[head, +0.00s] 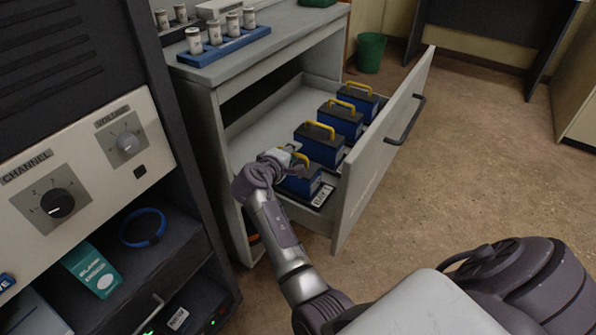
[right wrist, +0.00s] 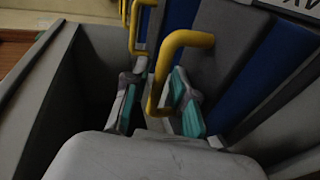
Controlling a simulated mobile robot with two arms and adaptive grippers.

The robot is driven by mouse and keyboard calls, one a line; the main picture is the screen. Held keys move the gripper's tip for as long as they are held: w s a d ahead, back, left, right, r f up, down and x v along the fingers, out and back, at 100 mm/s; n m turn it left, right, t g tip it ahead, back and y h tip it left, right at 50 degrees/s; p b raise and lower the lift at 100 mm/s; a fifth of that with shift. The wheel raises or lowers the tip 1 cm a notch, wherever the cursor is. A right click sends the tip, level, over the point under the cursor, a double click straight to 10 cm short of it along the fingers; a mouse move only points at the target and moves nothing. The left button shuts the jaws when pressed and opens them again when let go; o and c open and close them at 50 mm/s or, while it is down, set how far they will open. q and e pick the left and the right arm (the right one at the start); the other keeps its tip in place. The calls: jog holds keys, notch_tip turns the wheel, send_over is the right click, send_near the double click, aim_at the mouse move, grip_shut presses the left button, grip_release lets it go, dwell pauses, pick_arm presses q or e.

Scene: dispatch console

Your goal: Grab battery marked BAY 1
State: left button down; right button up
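Several blue and dark grey batteries with yellow handles stand in a row in the open drawer (head: 262,135). The nearest battery (head: 300,183) has a white label (head: 321,196) at its foot, too small to read surely. My right gripper (head: 291,160) is at this battery's top and partly hides it. In the right wrist view, the yellow handle (right wrist: 157,85) lies between the two teal-padded fingers of my right gripper (right wrist: 158,105). Gaps show beside the handle, so the gripper is open around it. My left gripper is not in view.
The drawer front (head: 385,150) stands upright right of the batteries. A blue rack (head: 225,48) with white jars is on the cabinet top. The console (head: 85,165) with knobs stands at left. A green bin (head: 370,52) is behind. The floor at right is clear.

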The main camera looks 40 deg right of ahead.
jog(key=shift+a+r, duration=0.1)
grip_shut()
jog(key=shift+r, duration=0.15)
dwell(0.3)
jog(key=shift+r, duration=0.1)
